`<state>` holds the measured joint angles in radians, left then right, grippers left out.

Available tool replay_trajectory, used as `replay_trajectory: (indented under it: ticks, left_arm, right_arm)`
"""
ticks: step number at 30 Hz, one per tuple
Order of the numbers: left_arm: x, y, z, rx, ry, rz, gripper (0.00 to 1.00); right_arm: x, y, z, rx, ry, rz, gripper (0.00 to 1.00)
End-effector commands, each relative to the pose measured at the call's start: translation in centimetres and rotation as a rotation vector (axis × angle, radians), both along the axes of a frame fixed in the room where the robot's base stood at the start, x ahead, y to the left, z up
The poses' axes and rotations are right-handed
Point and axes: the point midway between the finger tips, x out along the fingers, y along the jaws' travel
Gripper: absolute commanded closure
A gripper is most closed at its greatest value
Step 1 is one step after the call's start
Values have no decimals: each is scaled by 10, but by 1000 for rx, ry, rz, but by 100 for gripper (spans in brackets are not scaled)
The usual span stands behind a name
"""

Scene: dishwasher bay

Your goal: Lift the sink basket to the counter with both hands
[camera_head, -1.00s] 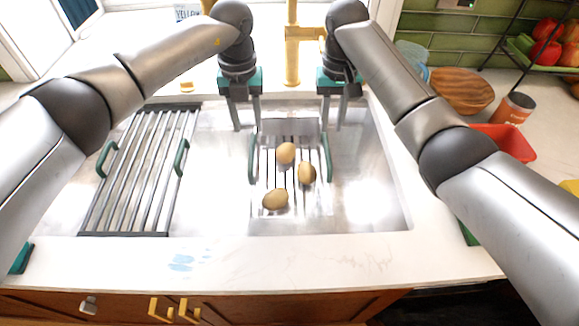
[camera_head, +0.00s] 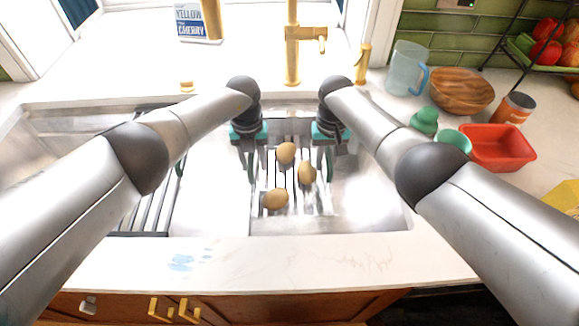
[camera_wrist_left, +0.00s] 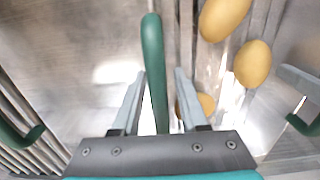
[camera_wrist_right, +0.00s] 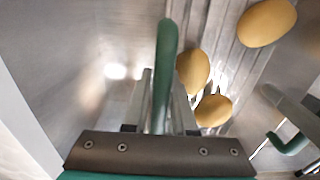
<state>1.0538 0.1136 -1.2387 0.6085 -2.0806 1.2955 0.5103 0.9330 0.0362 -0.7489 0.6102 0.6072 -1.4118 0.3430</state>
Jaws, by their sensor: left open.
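The sink basket (camera_head: 290,127) stands in the sink's middle with several brown potatoes in it, including one near its back (camera_head: 286,153). My left gripper (camera_head: 252,160) is low at the basket's left side. In the left wrist view its open fingers straddle the green left handle (camera_wrist_left: 153,60), with gaps beside it. My right gripper (camera_head: 325,160) is at the basket's right side. In the right wrist view its fingers lie close on both sides of the green right handle (camera_wrist_right: 167,50); whether they press on it is unclear. The basket's lower edges are partly hidden.
A slatted rack (camera_head: 150,205) lies across the sink's left part. The front counter strip (camera_head: 300,262) is clear. On the right counter are a red tray (camera_head: 497,148), a blue pitcher (camera_head: 407,68), a wooden bowl (camera_head: 461,91) and a green cup (camera_head: 453,141). A gold faucet (camera_head: 292,45) stands behind.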

Motion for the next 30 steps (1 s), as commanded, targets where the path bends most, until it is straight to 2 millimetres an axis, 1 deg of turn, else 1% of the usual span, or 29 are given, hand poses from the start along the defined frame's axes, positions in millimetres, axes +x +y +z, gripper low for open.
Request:
replay_trajectory:
  ticks: [11, 18, 23, 30]
  left_arm:
    - [0, 0, -3, 0, 0, -1, 57]
    - [0, 0, -2, 0, 0, 0, 83]
    - [0, 0, -2, 0, 0, 0, 100]
    - [0, 0, -2, 0, 0, 0, 100]
  right_arm:
    - [0, 0, -2, 0, -1, 0, 75]
    - [0, 0, -2, 0, -1, 0, 100]
    - [0, 0, -2, 0, -1, 0, 100]
    - [0, 0, -2, 0, -1, 0, 100]
